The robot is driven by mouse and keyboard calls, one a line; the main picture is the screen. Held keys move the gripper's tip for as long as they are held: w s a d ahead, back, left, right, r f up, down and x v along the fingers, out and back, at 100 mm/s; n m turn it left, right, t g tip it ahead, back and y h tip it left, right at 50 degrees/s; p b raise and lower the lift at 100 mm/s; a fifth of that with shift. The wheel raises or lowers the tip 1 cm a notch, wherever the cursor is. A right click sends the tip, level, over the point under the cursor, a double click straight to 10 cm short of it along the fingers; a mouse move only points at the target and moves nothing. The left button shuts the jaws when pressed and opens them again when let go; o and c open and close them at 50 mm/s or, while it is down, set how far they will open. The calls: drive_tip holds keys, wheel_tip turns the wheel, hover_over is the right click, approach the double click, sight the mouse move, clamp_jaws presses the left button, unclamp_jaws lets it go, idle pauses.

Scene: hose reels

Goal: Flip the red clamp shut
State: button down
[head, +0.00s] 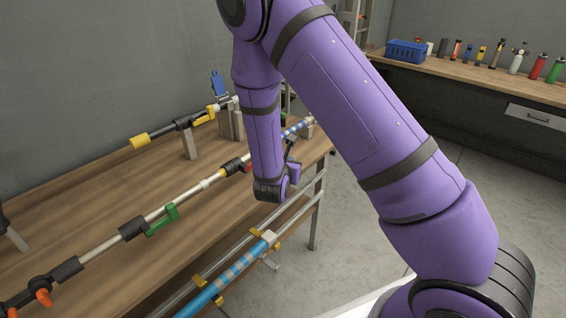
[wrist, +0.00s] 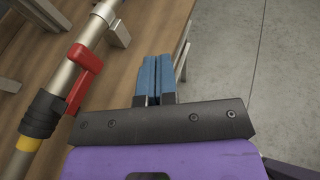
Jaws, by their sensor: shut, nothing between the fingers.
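The red clamp (wrist: 84,75) sits on the metal pipe (wrist: 62,77) at the left of the wrist view, beside a black collar. Its lever lies along the pipe's right side; I cannot tell how far it stands out. In the head view a small piece of the red clamp (head: 247,168) shows near the black collar. My gripper (wrist: 154,76) has its blue fingers together and empty, to the right of the clamp and apart from it. In the head view the fingers are mostly hidden by my arm.
A green lever (head: 163,220) is on the same pipe, nearer. A second pipe with a yellow end (head: 140,142) stands behind on the wooden bench (head: 95,193). A blue hose (head: 212,288) runs along the front rail. Bottles and a blue basket (head: 406,51) stand on the far bench.

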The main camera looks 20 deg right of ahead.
drive_tip(key=s+d+r, duration=0.2)
drive_tip(key=s+d, duration=0.1)
drive_tip(key=s, duration=0.2)
drive_tip(key=shift+s, duration=0.2)
idle(0.4)
drive_tip(key=s+d+r+m+g+h, duration=0.1)
drive_tip(key=s+d+r+m+g, duration=0.45)
drive_tip(key=r+m, duration=0.4)
drive_tip(key=s+d+r+m+g+h, duration=0.1)
drive_tip(key=s+d+r+m+g, duration=0.3)
drive_tip(key=s+r+m, duration=0.5)
drive_tip(key=s+a+r+m+t+y, duration=0.3)
drive_tip(key=s+a+r+m+y, duration=0.6)
drive_tip(key=s+r, duration=0.3)
drive_tip(key=shift+s+r+m+y, duration=0.4)
drive_tip(key=shift+s+m+y, duration=0.25)
drive_tip(key=shift+y, duration=0.15)
drive_tip(key=shift+a, duration=0.2)
